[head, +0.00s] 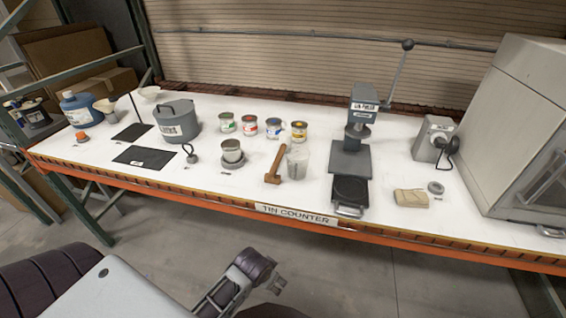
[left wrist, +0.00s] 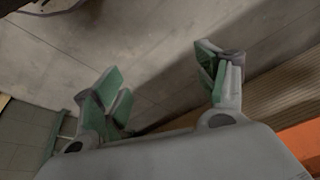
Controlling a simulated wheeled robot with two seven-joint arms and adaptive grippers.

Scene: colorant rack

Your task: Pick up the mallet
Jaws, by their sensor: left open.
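The mallet (head: 275,166) lies on the white counter in the head view, near its front edge and left of the middle. It is brown, with its head toward the front edge and its handle pointing back. My left gripper (left wrist: 160,72) is open and empty in the left wrist view, its green-padded fingers spread wide over bare floor. The mallet does not show in that view. In the head view, parts of my own arm are low in front of the counter, well apart from the mallet. I cannot make out my right gripper.
Several small paint tins (head: 273,127) stand behind. A grey lever press (head: 351,160) is further right. The orange front beam (head: 400,245) edges the counter.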

